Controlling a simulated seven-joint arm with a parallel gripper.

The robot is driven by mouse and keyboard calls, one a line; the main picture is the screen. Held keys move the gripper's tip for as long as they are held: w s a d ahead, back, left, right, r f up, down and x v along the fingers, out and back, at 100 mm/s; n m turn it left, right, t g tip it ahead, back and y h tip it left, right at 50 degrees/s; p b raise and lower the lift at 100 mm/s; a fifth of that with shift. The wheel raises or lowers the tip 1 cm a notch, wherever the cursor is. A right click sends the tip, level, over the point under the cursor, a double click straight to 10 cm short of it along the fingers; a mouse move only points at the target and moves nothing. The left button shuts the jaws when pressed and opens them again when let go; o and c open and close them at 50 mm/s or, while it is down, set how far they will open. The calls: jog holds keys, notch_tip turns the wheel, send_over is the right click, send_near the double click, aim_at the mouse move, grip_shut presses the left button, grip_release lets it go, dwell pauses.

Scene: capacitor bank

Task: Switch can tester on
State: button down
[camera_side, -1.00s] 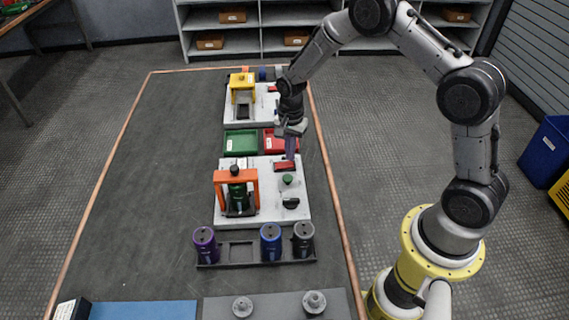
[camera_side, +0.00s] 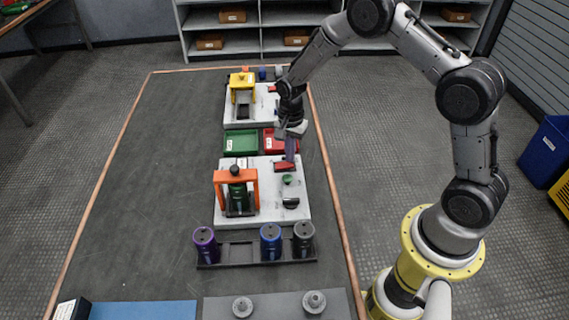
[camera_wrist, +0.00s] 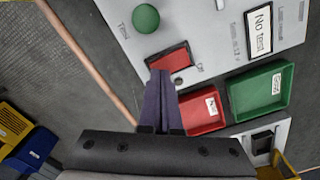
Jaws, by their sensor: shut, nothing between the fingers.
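The can tester is a white panel (camera_side: 262,208) with an orange frame (camera_side: 220,190) around a green can (camera_side: 238,197). A red rocker switch (camera_side: 284,167) sits at its far right corner; it also shows in the wrist view (camera_wrist: 168,58), with a label "On" or "Off", too small to read surely, beside it. A green button (camera_wrist: 146,18) marked "Test" lies near it. My gripper (camera_side: 290,158) is shut and empty, pointing down over the switch. In the wrist view its purple fingers (camera_wrist: 160,74) overlap the switch's near edge; contact cannot be told.
Red (camera_side: 287,148) and green (camera_side: 240,143) trays lie just beyond the tester. A second white station with a yellow frame (camera_side: 243,79) stands farther back. A rack with purple (camera_side: 205,245), blue (camera_side: 271,243) and dark cans is in front.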

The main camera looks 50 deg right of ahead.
jog(key=shift+f, duration=0.85)
dwell(0.3)
jog(key=shift+r, duration=3.6)
